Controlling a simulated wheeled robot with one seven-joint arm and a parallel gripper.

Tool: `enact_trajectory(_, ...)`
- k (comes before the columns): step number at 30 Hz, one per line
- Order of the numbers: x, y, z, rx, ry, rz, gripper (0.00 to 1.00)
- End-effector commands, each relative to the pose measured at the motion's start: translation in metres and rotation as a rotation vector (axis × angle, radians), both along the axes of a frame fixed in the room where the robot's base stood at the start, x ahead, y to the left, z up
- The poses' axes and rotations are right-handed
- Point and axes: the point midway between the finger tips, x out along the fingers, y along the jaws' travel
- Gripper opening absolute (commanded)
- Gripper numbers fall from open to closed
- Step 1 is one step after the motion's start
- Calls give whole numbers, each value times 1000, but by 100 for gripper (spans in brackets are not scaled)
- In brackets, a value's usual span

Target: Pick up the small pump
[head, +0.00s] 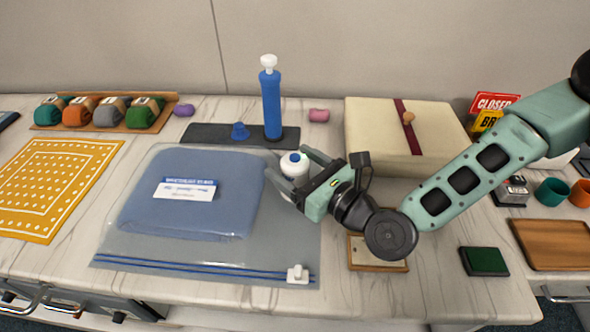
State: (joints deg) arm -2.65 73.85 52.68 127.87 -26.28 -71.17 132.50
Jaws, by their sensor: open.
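A small round white piece with a blue button on top (293,163) is at the upper right corner of the clear bag; it looks like a compact pump or a valve, I cannot tell which. My gripper (287,164) is open, with one finger on each side of this white piece. I cannot tell whether the fingers touch it. A tall blue hand pump (271,102) with a white knob stands upright on a dark mat behind, apart from my gripper. A clear zip bag (120,235) holds a folded blue cloth (190,208) with a white label.
A small blue cone (240,131) stands on the dark mat (205,132). A cream box (430,140) with a red ribbon is right of the pump. A wooden frame (377,266) lies below my wrist. Yarn rolls (110,112) and a yellow cloth (55,185) are left.

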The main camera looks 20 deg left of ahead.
Motion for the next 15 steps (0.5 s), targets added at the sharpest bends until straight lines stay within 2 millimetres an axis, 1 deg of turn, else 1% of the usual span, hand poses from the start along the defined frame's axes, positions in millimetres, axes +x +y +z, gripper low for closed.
enact_trajectory(4, 0, 0, 0, 0, 0, 0, 73)
enact_trajectory(5, 0, 0, 0, 0, 0, 0, 65)
enact_trajectory(6, 0, 0, 0, 0, 0, 0, 53)
enact_trajectory(8, 0, -1, 0, 0, 0, 0, 37)
enact_trajectory(9, 0, -1, 0, 0, 0, 0, 26)
enact_trajectory(10, 0, -1, 0, 0, 0, 0, 18)
enact_trajectory(11, 0, -1, 0, 0, 0, 0, 18)
enact_trajectory(12, 0, 0, 0, 2, -1, 0, 13)
enact_trajectory(15, 0, 0, 0, 2, -1, 0, 13)
